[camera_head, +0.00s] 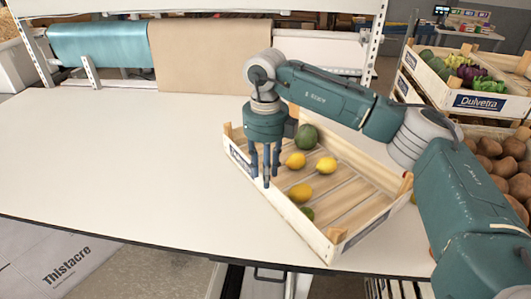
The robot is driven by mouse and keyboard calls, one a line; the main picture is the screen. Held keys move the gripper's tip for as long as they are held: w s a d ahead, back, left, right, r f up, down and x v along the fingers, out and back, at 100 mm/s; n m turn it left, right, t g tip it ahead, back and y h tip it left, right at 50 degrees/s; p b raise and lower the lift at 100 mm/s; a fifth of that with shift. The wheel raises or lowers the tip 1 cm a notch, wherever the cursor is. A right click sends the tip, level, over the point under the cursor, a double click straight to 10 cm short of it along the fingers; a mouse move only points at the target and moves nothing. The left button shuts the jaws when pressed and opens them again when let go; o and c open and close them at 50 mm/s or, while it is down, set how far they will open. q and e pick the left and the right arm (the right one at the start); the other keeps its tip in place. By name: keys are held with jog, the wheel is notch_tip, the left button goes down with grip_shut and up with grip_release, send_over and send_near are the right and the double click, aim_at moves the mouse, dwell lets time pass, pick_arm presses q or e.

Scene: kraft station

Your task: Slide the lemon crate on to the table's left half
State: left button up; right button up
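The lemon crate (349,231) is a shallow wooden box with pale slats, standing at an angle on the right half of the white table (120,160). In it lie a few yellow lemons (326,165) and green fruits (306,137). A dark label shows on its left end wall. My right arm covers part of the crate's far right side. My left gripper is not in view.
The table's left half is bare. Behind it, a rack holds a teal roll (98,43) and a brown paper roll (208,58). At the right stand produce crates with brown round items (500,165) and green and purple vegetables (455,68).

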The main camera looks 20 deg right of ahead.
jog(key=shift+f+p, duration=0.35)
jog(key=shift+f, duration=1.55)
jog(key=shift+c, duration=0.3)
grip_shut()
